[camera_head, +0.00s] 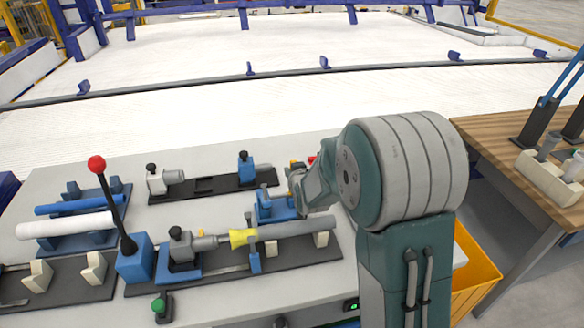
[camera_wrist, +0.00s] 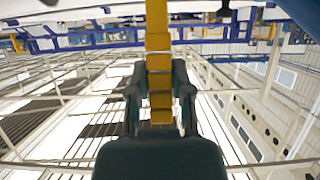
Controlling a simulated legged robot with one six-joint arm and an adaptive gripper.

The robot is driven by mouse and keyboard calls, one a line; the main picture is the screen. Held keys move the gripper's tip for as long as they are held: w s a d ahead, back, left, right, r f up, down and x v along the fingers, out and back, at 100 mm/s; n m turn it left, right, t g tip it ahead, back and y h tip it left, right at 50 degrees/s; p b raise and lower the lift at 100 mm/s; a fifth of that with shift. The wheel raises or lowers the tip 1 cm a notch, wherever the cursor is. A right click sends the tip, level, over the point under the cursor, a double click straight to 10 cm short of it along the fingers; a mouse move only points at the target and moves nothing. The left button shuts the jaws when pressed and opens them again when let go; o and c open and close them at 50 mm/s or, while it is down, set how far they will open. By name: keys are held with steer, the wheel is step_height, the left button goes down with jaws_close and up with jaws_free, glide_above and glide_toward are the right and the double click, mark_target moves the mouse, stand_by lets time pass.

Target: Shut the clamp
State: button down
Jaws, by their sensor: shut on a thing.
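My gripper (camera_head: 297,178) is at the back of the workbench, beside a blue clamp body (camera_head: 273,208), partly hidden by my own arm. The wrist view shows my gripper (camera_wrist: 160,88) with its two dark fingers shut on a yellow bar (camera_wrist: 158,45) that runs up out of the picture. A small orange-yellow piece (camera_head: 296,164) shows at the fingers in the head view. The bar looks like the clamp's handle, but the join is hidden. A grey pipe (camera_head: 295,229) with a yellow collar (camera_head: 241,238) lies in front of the clamp.
A red-knobbed lever (camera_head: 97,165) stands at the left. Blue and white pipes (camera_head: 70,229) rest on a rack there. Another fixture (camera_head: 205,184) sits behind. A yellow bin (camera_head: 472,275) and a wooden table (camera_head: 520,130) are on the right. The bench's back left is clear.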

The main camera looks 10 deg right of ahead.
steer(key=shift+s+f, duration=0.35)
steer(key=shift+s, duration=0.05)
steer(key=c, duration=0.5)
jaws_free()
steer(key=shift+w, duration=0.1)
steer(key=shift+r, duration=0.1)
steer(key=shift+r, duration=0.1)
steer(key=v, duration=1.1)
steer(key=shift+s+a, duration=0.1)
steer(key=shift+s, duration=0.45)
